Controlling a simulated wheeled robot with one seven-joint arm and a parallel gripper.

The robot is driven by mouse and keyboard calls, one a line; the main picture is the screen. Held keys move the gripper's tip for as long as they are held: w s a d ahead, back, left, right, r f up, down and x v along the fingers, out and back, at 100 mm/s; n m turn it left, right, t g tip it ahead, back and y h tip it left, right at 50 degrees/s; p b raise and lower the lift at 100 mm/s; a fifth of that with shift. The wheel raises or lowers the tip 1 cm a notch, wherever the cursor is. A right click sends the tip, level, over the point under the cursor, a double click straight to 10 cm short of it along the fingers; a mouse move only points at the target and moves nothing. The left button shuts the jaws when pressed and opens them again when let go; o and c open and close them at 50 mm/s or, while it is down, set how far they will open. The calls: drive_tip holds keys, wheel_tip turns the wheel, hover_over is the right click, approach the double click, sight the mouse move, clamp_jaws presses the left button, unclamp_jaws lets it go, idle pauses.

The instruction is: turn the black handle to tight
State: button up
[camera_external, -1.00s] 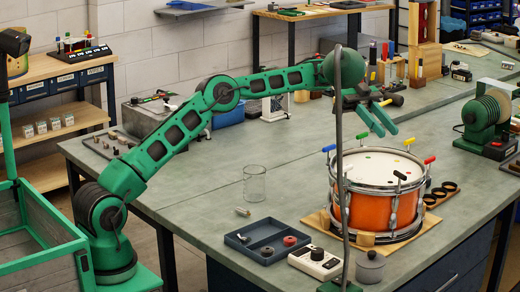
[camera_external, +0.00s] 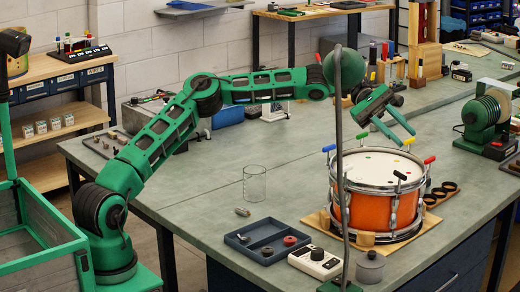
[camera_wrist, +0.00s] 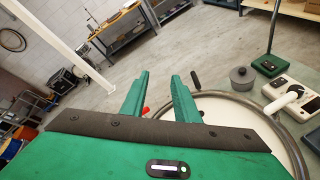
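The orange drum (camera_external: 370,212) stands upright on a wooden board, with coloured handles around its rim. The black handle (camera_external: 400,176) is on the near right rim. It also shows in the wrist view (camera_wrist: 195,79), just beyond and right of my right finger. My gripper (camera_external: 395,137) is open and empty in the air above the far side of the drum, apart from the black handle. In the wrist view its two fingers (camera_wrist: 160,78) stand apart with nothing between them. A red handle (camera_wrist: 146,111) shows partly behind the left finger.
Blue (camera_external: 329,149), red (camera_external: 430,160) and yellow (camera_external: 409,141) handles also stand on the rim. A thin dark pole (camera_external: 341,190) rises in front of the drum. A lidded grey pot (camera_external: 370,268), a white device (camera_external: 315,262) and a blue tray (camera_external: 267,230) stand nearby. The bench left of the drum is mostly clear.

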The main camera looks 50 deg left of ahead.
sight(399, 172)
drive_tip(key=s+f+n, duration=0.1)
drive_tip(key=n, duration=0.1)
drive_tip(key=s+f+n, duration=0.2)
drive_tip(key=s+f+n+g, duration=0.1)
drive_tip(key=f+n, duration=0.1)
drive_tip(key=shift+s+a+f+y, duration=0.2)
drive_tip(key=shift+s+a+y, duration=0.1)
drive_tip(key=shift+s, duration=0.1)
drive_tip(key=shift+d+f, duration=0.2)
drive_tip(key=shift+f, duration=0.05)
drive_tip(key=x, duration=1)
drive_tip(key=shift+s+d, duration=0.1)
clamp_jaws()
